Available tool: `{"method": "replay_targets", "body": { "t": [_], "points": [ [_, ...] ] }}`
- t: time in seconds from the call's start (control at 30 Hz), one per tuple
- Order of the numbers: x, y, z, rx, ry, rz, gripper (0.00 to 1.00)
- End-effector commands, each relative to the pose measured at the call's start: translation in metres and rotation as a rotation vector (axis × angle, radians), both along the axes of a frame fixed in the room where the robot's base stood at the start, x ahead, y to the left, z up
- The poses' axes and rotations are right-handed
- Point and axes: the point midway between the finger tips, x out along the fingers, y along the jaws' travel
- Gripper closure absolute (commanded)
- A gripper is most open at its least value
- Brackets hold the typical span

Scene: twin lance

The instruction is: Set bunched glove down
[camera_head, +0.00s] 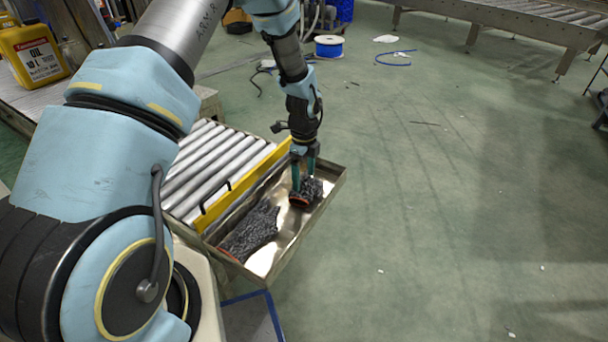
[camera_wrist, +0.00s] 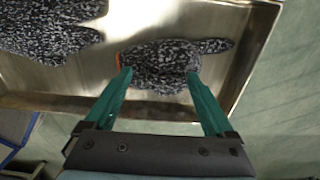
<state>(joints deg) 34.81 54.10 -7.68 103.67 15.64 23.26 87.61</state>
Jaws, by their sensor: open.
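The bunched glove (camera_wrist: 160,64), speckled dark grey with an orange cuff edge, lies in a shallow metal tray (camera_wrist: 195,16). My gripper (camera_wrist: 160,76) has its two green fingers apart, one at each end of the glove; I cannot tell whether they touch it. In the head view my gripper (camera_head: 303,178) reaches down into the far end of the tray (camera_head: 262,262), and the glove (camera_head: 314,190) shows partly behind the fingers. A second speckled glove (camera_head: 252,232) lies flatter in the near part of the tray. It also shows at the upper left of the wrist view (camera_wrist: 45,28).
A yellow rail (camera_head: 246,184) with black handles runs between the tray and a roller conveyor (camera_head: 212,160). A yellow oil can (camera_head: 36,54) stands at the upper left. The green floor (camera_head: 460,200) to the right is mostly clear, and another conveyor (camera_head: 510,14) stands at the back.

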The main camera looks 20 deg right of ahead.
Motion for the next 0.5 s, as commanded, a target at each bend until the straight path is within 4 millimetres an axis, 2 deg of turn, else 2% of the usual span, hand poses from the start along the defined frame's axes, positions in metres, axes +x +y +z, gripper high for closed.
{"method": "replay_targets", "body": {
  "t": [0.17, 0.5],
  "points": [
    [0.001, 0.0, 0.016, -0.002, -0.001, 0.0, 0.12],
    [0.001, 0.0, 0.086, -0.002, -0.003, 0.0, 0.12]
  ]
}}
